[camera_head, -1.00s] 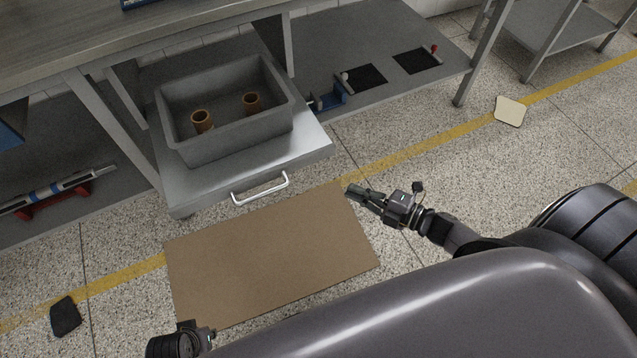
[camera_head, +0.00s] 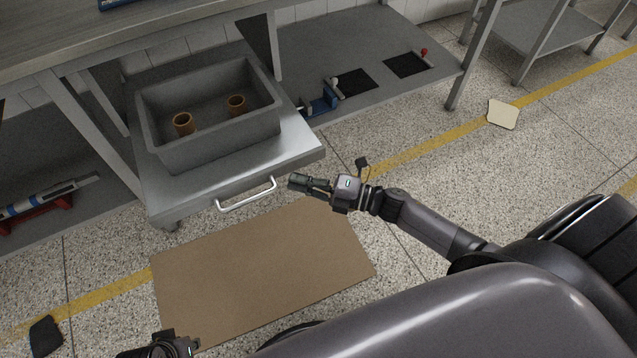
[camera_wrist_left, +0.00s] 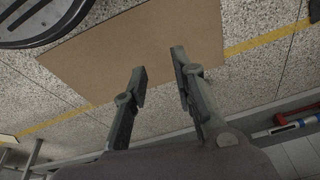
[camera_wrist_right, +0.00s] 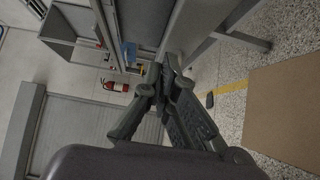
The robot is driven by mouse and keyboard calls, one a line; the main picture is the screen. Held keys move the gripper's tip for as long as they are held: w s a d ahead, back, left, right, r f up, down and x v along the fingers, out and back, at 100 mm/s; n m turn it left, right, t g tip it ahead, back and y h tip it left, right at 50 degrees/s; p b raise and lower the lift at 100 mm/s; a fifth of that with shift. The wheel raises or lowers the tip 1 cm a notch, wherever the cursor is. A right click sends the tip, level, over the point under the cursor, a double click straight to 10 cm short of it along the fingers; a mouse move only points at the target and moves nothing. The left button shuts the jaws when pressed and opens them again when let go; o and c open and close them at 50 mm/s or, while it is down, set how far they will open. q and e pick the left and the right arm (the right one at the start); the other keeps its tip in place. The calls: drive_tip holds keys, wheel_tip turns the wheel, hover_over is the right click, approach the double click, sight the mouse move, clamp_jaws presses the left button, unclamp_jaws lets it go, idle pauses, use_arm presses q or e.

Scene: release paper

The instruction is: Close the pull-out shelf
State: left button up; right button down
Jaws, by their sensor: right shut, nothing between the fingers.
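The pull-out shelf (camera_head: 205,190) stands out from under the workbench in the head view, with a white bar handle (camera_head: 246,196) on its front edge. A grey bin (camera_head: 215,143) with two brown cylinders (camera_head: 183,123) sits on it. My right gripper (camera_head: 292,182) is shut and empty, just right of the handle's right end; I cannot tell whether it touches the shelf front. It also shows in the right wrist view (camera_wrist_right: 163,62). My left gripper shows open and empty in the left wrist view (camera_wrist_left: 158,62); in the head view only part of the left wrist shows at the bottom edge.
A brown mat (camera_head: 265,265) lies on the floor before the shelf. A lower bench shelf (camera_head: 375,60) with a blue fixture (camera_head: 325,100) is to the right. A beige plate (camera_head: 503,114) and a dark piece (camera_head: 46,336) lie on the floor.

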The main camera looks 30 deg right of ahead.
use_arm(q)
drive_tip(key=shift+r, duration=0.65)
use_arm(e)
drive_tip(key=shift+w, duration=1.1)
